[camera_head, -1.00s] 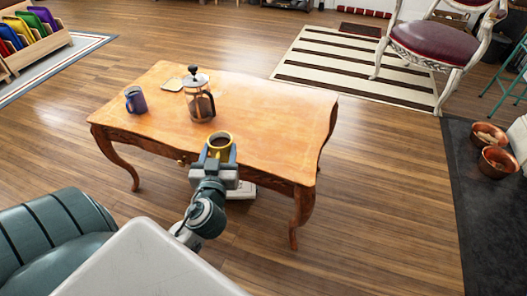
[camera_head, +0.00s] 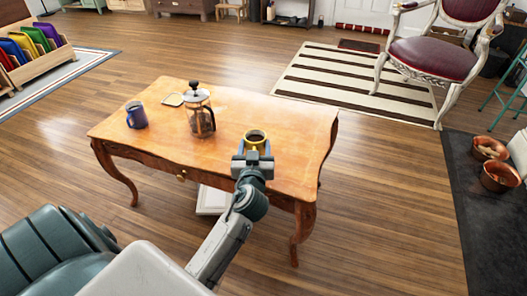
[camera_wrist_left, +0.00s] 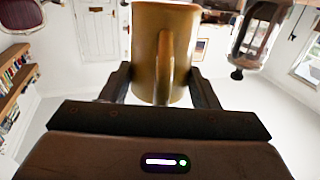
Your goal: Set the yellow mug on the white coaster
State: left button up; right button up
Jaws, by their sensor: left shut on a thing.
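The yellow mug (camera_head: 247,139) is over the right front part of the wooden table, its dark inside showing from above. My left gripper (camera_head: 253,156) is shut on it. In the left wrist view the mug (camera_wrist_left: 146,45) sits between the two fingers (camera_wrist_left: 160,85), its handle facing the camera. I cannot tell how high it is above the tabletop. A small pale square with a tan middle, which looks like the white coaster (camera_head: 172,99), lies at the table's back left, left of the French press. The mug is well to its right. My right gripper is not in view.
The glass French press (camera_head: 201,121) stands between the mug and the pale square. A blue-purple mug (camera_head: 137,115) stands at the table's left. The tabletop (camera_head: 290,115) is clear at the back right.

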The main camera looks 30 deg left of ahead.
aim_at(264, 151)
pick_arm(q)
jog(key=shift+w+d, duration=0.25)
jog(key=shift+w, duration=0.8)
jog(key=f+b, duration=0.1)
jog(key=w+f, duration=0.1)
jog(key=f, duration=0.1)
jog(key=shift+w+d+b, duration=0.15)
jog(key=shift+b, duration=0.25)
jog(key=shift+f, duration=0.35)
jog(key=o, duration=1.3)
